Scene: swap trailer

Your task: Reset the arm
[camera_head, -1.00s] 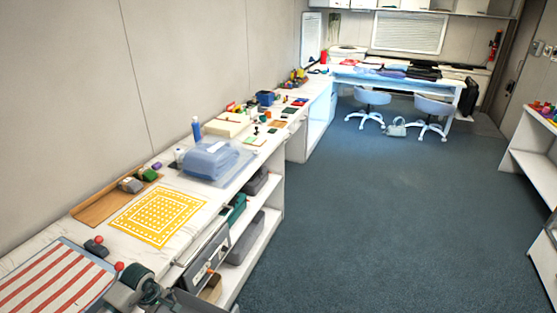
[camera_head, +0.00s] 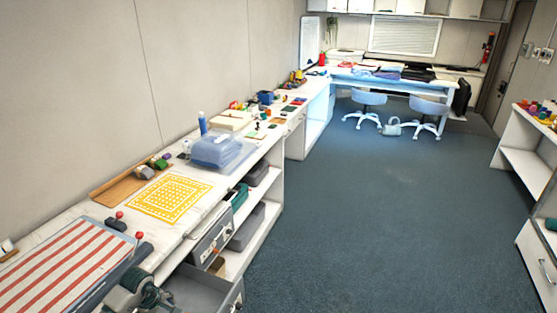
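A dark grey and green rounded part of my arm (camera_head: 140,283) shows at the bottom left edge, in front of the counter and beside the open drawer. I cannot make out gripper fingertips on it, nor whether it holds anything. My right arm and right gripper are not in view.
A grey drawer (camera_head: 215,290) is pulled out below. Blue floor (camera_head: 390,220) is clear; a white shelf (camera_head: 530,160) stands right.

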